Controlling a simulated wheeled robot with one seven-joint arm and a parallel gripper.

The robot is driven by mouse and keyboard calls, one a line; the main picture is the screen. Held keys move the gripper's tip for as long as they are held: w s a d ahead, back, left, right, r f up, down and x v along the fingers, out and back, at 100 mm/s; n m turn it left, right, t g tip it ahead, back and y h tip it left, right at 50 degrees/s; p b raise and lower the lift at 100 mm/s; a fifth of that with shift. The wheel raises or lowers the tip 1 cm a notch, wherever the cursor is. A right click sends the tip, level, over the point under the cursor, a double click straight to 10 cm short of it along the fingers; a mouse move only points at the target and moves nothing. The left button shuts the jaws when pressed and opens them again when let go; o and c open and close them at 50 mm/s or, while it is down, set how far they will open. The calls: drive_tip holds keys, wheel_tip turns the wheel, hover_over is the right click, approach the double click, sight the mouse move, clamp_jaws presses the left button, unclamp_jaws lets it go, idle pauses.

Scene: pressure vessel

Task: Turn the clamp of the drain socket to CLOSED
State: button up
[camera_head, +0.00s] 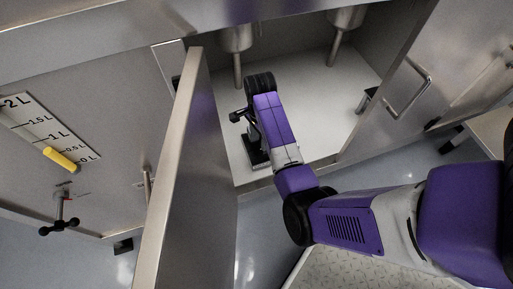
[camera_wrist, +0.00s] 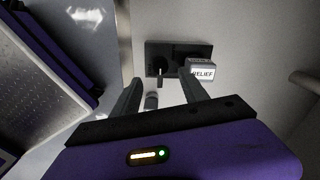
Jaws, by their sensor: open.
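Just beyond the fingertips is a black plate (camera_wrist: 200,50) on a pale surface. A dark fitting (camera_wrist: 157,64) with a light-tipped lever sits on its left part. A white block marked RELIEF (camera_wrist: 203,74) is at its right, close to the right fingertip. A small grey cylinder (camera_wrist: 151,101) shows between the fingers. No label names the drain socket, and I cannot tell its clamp or setting for sure. In the head view my arm reaches into the open cabinet.
The open cabinet door (camera_head: 176,170) stands left of my arm, and the cabinet's right wall limits room there. Two metal funnels (camera_head: 236,38) hang above the white cabinet floor (camera_head: 310,100). A gauge (camera_head: 45,130) with a yellow marker and a black-handled valve (camera_head: 60,226) are outside, left.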

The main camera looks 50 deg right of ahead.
sight(260, 148)
wheel_tip(260, 148, down, 7)
drive_tip(key=b, duration=0.3)
drive_tip(key=shift+f, duration=0.1)
clamp_jaws()
